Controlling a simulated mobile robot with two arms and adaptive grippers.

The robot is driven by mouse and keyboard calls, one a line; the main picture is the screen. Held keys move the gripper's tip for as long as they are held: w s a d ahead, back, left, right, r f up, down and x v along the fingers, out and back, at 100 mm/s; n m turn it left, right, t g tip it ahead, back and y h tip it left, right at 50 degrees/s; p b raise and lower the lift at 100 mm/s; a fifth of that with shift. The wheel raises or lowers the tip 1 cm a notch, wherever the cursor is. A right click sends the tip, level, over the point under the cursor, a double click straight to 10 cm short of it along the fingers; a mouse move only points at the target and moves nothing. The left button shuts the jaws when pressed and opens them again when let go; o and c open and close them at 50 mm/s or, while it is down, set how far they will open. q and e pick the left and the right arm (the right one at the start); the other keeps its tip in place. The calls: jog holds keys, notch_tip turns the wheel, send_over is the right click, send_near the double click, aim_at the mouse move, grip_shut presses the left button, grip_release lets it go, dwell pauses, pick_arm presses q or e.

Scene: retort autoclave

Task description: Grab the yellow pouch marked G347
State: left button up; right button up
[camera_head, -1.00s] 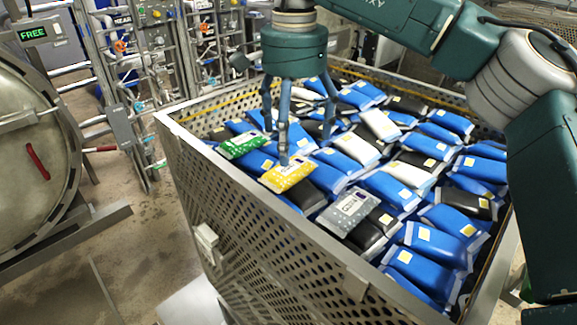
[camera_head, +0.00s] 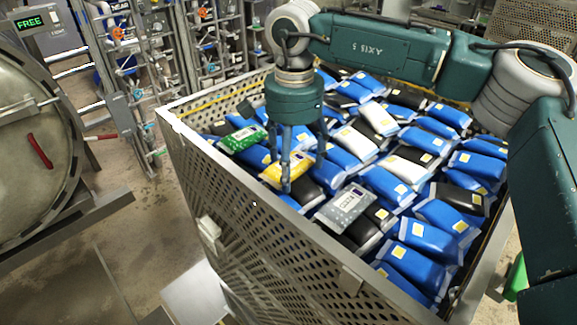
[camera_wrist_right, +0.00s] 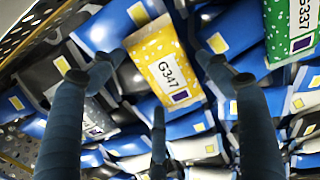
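The yellow pouch (camera_head: 270,174) lies on the pile near the left wall of the perforated crate (camera_head: 262,222). In the right wrist view the yellow pouch (camera_wrist_right: 168,68) faces me with its label G347 readable. My right gripper (camera_head: 290,178) points down over it, its fingers partly covering the pouch in the head view. In the right wrist view its fingers (camera_wrist_right: 158,88) are spread apart with nothing between them, and the pouch lies beyond the tips. Whether any finger touches it I cannot tell. My left gripper is not in view.
A green pouch (camera_head: 243,139) lies just beyond the yellow one, and a grey pouch (camera_head: 345,208) lies nearer and to the right. Blue, black and white pouches fill the crate. A round metal door (camera_head: 35,150) stands at the left, with open floor between.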

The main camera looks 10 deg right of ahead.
jog(key=c, duration=0.7)
jog(key=shift+c, duration=0.2)
jog(key=shift+r, duration=0.15)
